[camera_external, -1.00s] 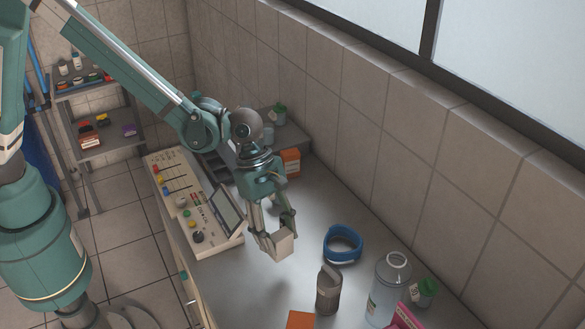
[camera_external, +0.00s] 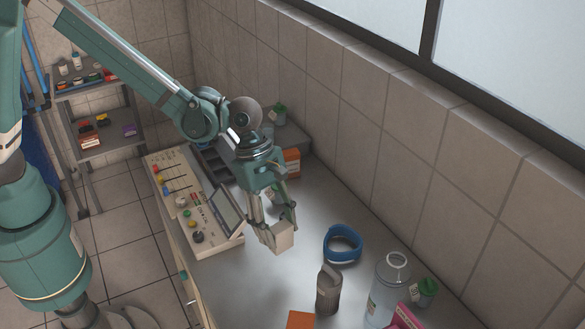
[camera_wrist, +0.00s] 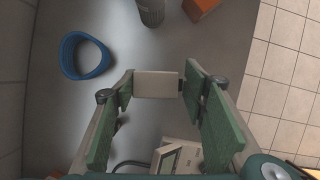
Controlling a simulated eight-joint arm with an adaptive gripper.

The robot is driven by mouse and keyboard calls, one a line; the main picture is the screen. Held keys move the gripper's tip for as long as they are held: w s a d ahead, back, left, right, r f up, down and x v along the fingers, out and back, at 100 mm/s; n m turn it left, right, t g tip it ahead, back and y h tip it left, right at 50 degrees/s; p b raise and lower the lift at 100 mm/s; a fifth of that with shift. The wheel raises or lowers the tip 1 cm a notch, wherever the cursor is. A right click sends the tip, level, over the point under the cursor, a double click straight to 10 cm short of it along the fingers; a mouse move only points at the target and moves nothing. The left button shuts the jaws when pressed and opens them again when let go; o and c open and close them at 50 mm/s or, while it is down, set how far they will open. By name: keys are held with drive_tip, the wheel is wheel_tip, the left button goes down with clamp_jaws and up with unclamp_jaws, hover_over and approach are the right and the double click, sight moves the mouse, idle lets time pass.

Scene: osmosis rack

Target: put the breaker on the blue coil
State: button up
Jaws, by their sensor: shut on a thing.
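The breaker (camera_external: 278,237) is a pale, boxy block. My gripper (camera_external: 274,222) is shut on it and holds it above the bench, to the left of the blue coil. In the wrist view the breaker (camera_wrist: 157,84) sits between the two fingers of my gripper (camera_wrist: 158,88). The blue coil (camera_external: 343,257) is a ring lying on the bench, apart from the breaker. It also shows in the wrist view (camera_wrist: 68,58), at the upper left, with its open middle visible.
A grey-brown cup-like container (camera_external: 328,290) stands in front of the coil. A clear bottle (camera_external: 387,290), a green-lidded jar (camera_external: 426,291) and an orange box (camera_external: 300,320) are nearby. A control panel (camera_external: 190,205) stands left of my gripper. The tiled wall (camera_external: 400,150) runs behind the bench.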

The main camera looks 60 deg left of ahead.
drive_tip(key=shift+w, duration=0.15)
drive_tip(key=w+d+r+m+p, duration=0.1)
drive_tip(key=w+r, duration=0.1)
drive_tip(key=w, duration=0.7)
drive_tip(key=w+d+r+m+p, duration=0.1)
drive_tip(key=w+r, duration=0.2)
drive_tip(key=w, duration=0.7)
drive_tip(key=shift+r+g, duration=0.3)
drive_tip(key=shift+g, duration=0.1)
drive_tip(key=shift+f, duration=0.1)
hover_over(342, 238)
wheel_tip(342, 238, down, 6)
drive_tip(key=shift+w, duration=0.1)
drive_tip(key=shift+f+p, duration=0.3)
drive_tip(key=shift+f, duration=1.6)
drive_tip(key=shift+f, duration=0.2)
